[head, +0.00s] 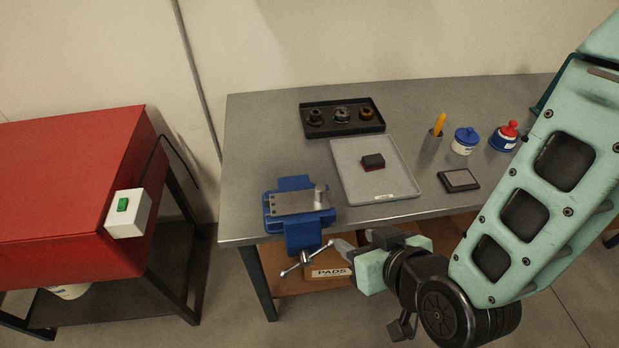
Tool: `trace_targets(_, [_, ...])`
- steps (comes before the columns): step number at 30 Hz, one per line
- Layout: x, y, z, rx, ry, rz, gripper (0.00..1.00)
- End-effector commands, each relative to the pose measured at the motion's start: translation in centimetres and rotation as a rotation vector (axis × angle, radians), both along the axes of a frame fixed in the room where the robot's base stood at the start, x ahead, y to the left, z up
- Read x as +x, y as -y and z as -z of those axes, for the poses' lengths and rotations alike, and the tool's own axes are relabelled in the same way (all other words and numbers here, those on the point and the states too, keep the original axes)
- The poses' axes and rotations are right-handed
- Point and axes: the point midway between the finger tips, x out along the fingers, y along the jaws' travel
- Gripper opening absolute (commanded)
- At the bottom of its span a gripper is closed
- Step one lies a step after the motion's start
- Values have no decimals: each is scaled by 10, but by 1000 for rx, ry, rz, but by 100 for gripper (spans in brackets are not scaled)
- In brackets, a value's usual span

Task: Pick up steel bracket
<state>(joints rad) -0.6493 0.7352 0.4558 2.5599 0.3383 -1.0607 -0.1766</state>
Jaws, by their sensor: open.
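The steel bracket (297,202) is a flat grey metal plate with small dark holes at its left end. It lies across the top of the blue vise (302,231) at the front left of the workbench. I cannot tell whether the vise jaws clamp it. My gripper (341,252) is in front of the bench's front edge, right of the vise handle and lower right of the bracket in the picture. It is open and apart from the bracket. The gap between its fingers is hard to make out.
A grey tray (395,188) with a dark block (373,162) lies right of the vise. A black tray (323,132) of round parts is behind. A cup (432,142), blue-lidded jar (464,143), red-topped bottle (506,136) and dark pad (458,181) stand right. A red cabinet (60,190) is left.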

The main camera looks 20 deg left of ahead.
Motion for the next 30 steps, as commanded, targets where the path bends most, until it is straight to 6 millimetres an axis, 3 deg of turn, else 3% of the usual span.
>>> trace_targets(1, [-4, -1, -16, 18, 36, 10, 44])
trace_targets(11, [-13, 3, -44, 104, 264, 69, 44])
trace_targets(30, [16, -19, -25, 118, 293, 83, 44])
